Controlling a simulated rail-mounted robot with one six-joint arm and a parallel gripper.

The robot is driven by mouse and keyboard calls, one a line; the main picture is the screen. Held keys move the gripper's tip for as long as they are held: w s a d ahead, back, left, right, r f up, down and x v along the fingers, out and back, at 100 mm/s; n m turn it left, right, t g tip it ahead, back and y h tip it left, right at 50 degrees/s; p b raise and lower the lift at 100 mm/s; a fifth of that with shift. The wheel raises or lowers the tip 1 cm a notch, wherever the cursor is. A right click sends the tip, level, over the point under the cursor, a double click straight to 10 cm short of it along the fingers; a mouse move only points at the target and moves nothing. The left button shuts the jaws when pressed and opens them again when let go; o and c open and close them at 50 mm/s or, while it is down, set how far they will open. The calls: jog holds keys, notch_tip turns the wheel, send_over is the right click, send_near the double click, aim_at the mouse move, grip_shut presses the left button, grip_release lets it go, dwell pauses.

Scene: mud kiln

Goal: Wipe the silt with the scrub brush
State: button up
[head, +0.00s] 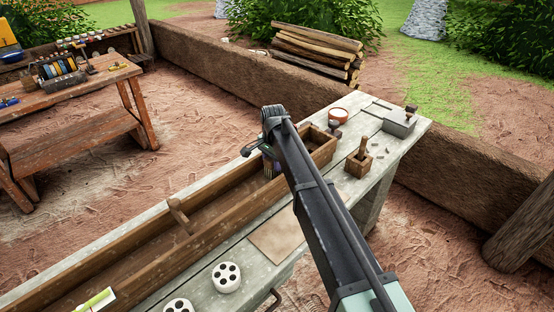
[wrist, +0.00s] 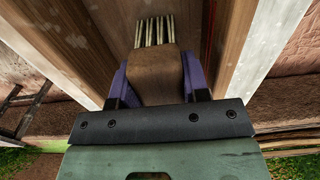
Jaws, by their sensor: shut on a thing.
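My gripper (wrist: 153,80) has purple fingers shut on the brown wooden block of the scrub brush (wrist: 154,64). The brush's pale bristles (wrist: 155,30) point away from me, between the two wooden walls in the wrist view. In the head view my gripper (head: 268,165) is over the far part of the long wooden trough (head: 215,212), partly hidden by my arm. I cannot tell whether the bristles touch the trough floor. No silt stands out clearly; a flat tan patch (head: 277,238) lies on the table beside the trough.
The grey table (head: 190,268) also holds a white disc with holes (head: 226,277), a small wooden box (head: 358,168), a grey metal box (head: 399,124) and a terracotta bowl (head: 338,116). A wooden divider (head: 178,214) stands in the trough. A low mud wall (head: 240,72) runs behind.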

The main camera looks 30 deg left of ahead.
jog(key=shift+s+a, duration=0.35)
jog(key=shift+s, duration=0.55)
jog(key=shift+s+a, duration=0.35)
jog(key=shift+s, duration=0.5)
jog(key=shift+s+a+f, duration=0.1)
jog(key=shift+s+a, duration=0.2)
jog(key=shift+s, duration=0.55)
jog(key=shift+s+a, duration=0.25)
jog(key=shift+s, duration=0.6)
notch_tip(320, 180, up, 6)
jog(key=p, duration=0.6)
notch_tip(320, 180, up, 3)
jog(key=p, duration=0.3)
jog(key=shift+a, duration=0.1)
